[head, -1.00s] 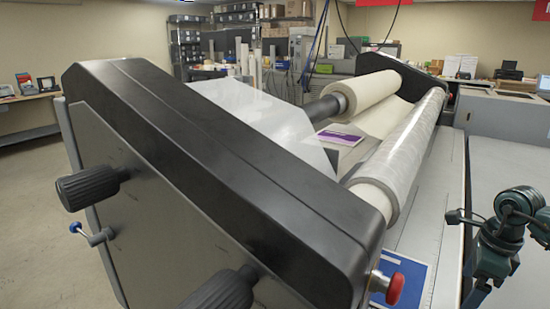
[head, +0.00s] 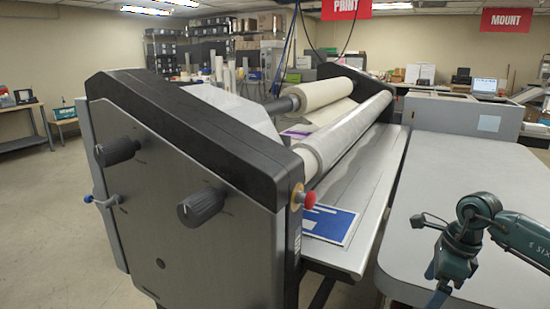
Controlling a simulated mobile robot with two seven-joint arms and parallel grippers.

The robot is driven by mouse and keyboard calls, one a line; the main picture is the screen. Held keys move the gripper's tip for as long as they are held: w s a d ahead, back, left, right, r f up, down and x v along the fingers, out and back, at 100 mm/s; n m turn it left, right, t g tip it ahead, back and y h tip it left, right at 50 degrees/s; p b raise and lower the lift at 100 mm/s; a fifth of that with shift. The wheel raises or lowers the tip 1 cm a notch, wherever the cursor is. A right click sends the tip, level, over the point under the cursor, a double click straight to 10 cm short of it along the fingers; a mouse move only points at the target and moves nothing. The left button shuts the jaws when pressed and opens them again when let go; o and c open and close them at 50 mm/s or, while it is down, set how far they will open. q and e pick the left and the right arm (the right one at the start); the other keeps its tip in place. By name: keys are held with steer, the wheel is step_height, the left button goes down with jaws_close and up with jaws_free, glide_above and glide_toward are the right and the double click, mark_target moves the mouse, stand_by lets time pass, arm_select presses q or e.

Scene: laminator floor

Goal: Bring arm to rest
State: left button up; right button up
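My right arm (head: 468,235) comes in from the right edge, dark green, bent downward above the grey table (head: 410,180). Its lower end (head: 440,297) runs to the bottom edge of the head view, and its fingertips are not clear. I cannot tell whether that gripper is open or shut. My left arm and gripper are out of view.
The large laminator (head: 215,225) fills the left and middle, with black knobs, a red button (head: 309,201) and long rollers (head: 350,130). A blue-and-white sheet (head: 330,222) lies on its feed table. Open floor (head: 50,220) lies to the left.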

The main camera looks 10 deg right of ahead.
steer(key=a+f+m+t+y, duration=0.2)
steer(key=a+m+t+y, duration=0.45)
steer(key=a+m, duration=0.6)
steer(key=a+f+m+t+y, duration=0.2)
steer(key=a+m+t+y, duration=0.4)
steer(key=a, duration=1.2)
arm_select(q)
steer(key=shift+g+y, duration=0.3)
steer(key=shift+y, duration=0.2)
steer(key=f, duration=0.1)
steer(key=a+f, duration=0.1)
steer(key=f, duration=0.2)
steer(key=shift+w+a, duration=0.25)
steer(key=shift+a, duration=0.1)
arm_select(e)
steer(key=s+d+f+m+g+h, duration=0.1)
steer(key=s+d+f+m+h, duration=0.1)
steer(key=s+f+m+h, duration=0.3)
steer(key=s+d+f+m+g+h, duration=0.2)
steer(key=s+f+m+h, duration=0.4)
steer(key=f+m, duration=0.6)
steer(key=s+m, duration=0.2)
steer(key=m, duration=0.5)
steer(key=shift+s+m, duration=0.2)
steer(key=shift+m, duration=0.15)
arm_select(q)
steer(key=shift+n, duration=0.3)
